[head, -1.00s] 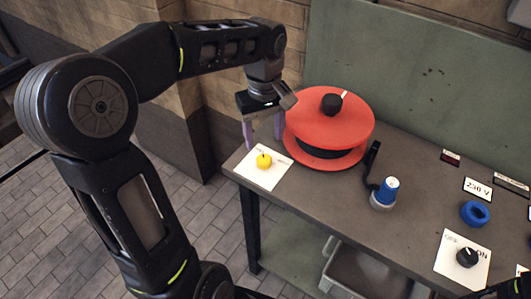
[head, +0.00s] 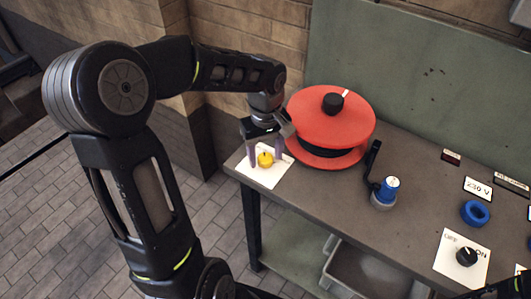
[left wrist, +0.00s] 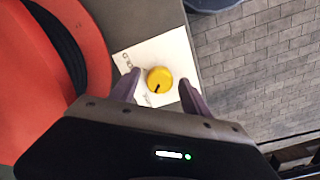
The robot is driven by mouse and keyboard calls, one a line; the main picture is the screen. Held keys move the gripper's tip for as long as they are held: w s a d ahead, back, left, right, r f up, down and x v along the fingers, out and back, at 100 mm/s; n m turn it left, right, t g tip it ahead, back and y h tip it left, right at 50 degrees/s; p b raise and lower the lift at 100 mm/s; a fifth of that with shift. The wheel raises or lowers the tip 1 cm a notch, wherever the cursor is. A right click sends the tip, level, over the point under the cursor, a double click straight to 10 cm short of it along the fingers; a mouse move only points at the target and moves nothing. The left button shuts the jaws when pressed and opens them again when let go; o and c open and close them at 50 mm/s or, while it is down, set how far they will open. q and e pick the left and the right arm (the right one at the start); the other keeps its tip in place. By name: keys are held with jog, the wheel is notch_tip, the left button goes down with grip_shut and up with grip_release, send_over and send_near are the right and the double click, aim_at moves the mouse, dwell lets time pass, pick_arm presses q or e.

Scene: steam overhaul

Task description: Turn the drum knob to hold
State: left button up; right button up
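A yellow knob (head: 265,159) with a dark pointer mark sits on a white plate (head: 262,179) at the table's left corner, beside the red drum (head: 318,125). My left gripper (head: 266,164) is open, pointing down, with one finger on each side of the yellow knob. The left wrist view shows gaps between fingers and knob. A black knob (head: 333,103) with a white mark tops the drum.
A blue-topped knob (head: 389,187) and a black hooked lever (head: 371,160) stand right of the drum. Farther right are a blue ring (head: 475,213) and a black OFF/ON knob (head: 467,257). A dark part of my right arm shows at the bottom right corner.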

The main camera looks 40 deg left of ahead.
pick_arm(q)
grip_shut()
dwell(0.4)
jog(key=shift+m, duration=0.4)
jog(key=m, duration=1.2)
jog(key=shift+a, duration=0.1)
jog(key=m, duration=0.5)
dwell(0.3)
